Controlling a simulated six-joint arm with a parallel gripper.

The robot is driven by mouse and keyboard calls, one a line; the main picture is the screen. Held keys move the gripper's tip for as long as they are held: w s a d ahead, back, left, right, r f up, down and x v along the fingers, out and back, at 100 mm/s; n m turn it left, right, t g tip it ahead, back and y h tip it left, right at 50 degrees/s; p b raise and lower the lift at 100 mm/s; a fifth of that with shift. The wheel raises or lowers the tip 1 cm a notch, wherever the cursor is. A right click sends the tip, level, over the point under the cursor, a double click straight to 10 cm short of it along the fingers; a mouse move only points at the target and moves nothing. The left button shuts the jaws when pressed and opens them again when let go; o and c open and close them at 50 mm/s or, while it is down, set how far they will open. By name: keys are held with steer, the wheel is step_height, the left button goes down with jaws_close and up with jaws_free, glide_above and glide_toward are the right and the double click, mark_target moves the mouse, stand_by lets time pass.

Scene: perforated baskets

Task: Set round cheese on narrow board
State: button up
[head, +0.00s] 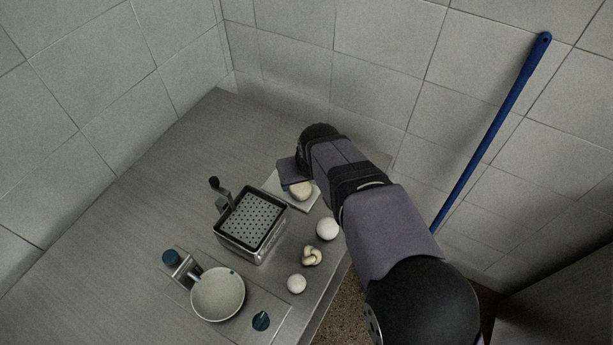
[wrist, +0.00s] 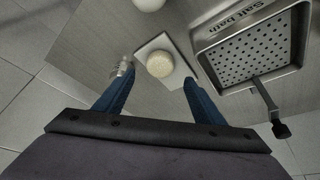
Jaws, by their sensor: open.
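A pale, rounded cheese (head: 302,190) rests on a small, light square-looking board (head: 311,205) near the table's right edge. In the wrist view the cheese (wrist: 159,64) sits near the middle of the board (wrist: 178,83). My gripper (wrist: 157,79) is open, with its two blue fingers spread to either side of the board and nothing held between them. In the head view my arm and gripper cover part of the board. The height of the fingertips above the board is hard to tell.
A perforated "Salt bath" basket (head: 251,222) with a black-knobbed handle stands close left of the board. A white ball (head: 327,229), a knotted piece (head: 312,257) and another white ball (head: 297,284) lie nearer. A bowl (head: 218,294) stands front left. The table's far left is clear.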

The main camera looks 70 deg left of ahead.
steer(key=shift+b+v, duration=0.5)
steer(key=shift+v, duration=1.95)
steer(key=w+d+m+t+h, duration=0.1)
steer(key=w+d+m, duration=0.2)
steer(key=w+d, duration=0.75)
steer(key=w+d+m+h, duration=0.1)
steer(key=w+d+m, duration=0.2)
steer(key=w+d, duration=0.75)
steer(key=w+d+m, duration=0.3)
steer(key=w+d, duration=0.6)
steer(key=d+f+m+h, duration=0.2)
steer(key=d+m, duration=0.2)
steer(key=d, duration=1.4)
steer(key=s+d+f+m, duration=0.1)
steer(key=s+d+m, duration=0.1)
steer(key=s+d, duration=0.2)
steer(key=s+d+f+m+g, duration=0.1)
steer(key=s+d+f+m, duration=0.1)
steer(key=s+d, duration=0.3)
steer(key=d+m, duration=0.1)
steer(key=d, duration=0.2)
steer(key=shift+d+h, duration=0.25)
steer(key=shift+h, duration=0.05)
